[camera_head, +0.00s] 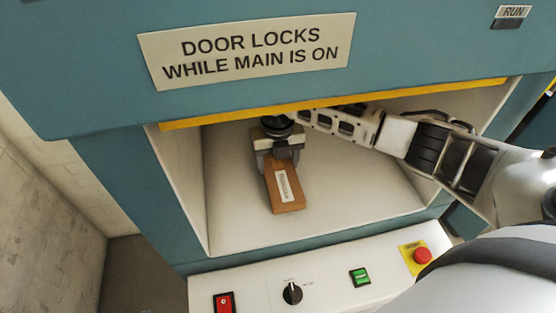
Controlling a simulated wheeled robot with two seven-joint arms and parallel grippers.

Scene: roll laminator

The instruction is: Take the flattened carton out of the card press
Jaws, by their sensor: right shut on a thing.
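The card press (100,95) is a blue-green machine with a raised front and an open white chamber (350,205). My right arm reaches into the chamber from the right, under the yellow edge. My right gripper (281,160) points toward the front of the chamber and is shut on the flattened carton (272,192). The carton is brown with a pale label on its upper face. Its far end is hidden by the gripper. I cannot tell whether the carton touches the chamber floor. My left gripper is not in view.
Below the opening, a white panel carries a red switch (223,303), a black knob (292,292), a green button (360,277) and a red stop button (422,255). A concrete wall stands left.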

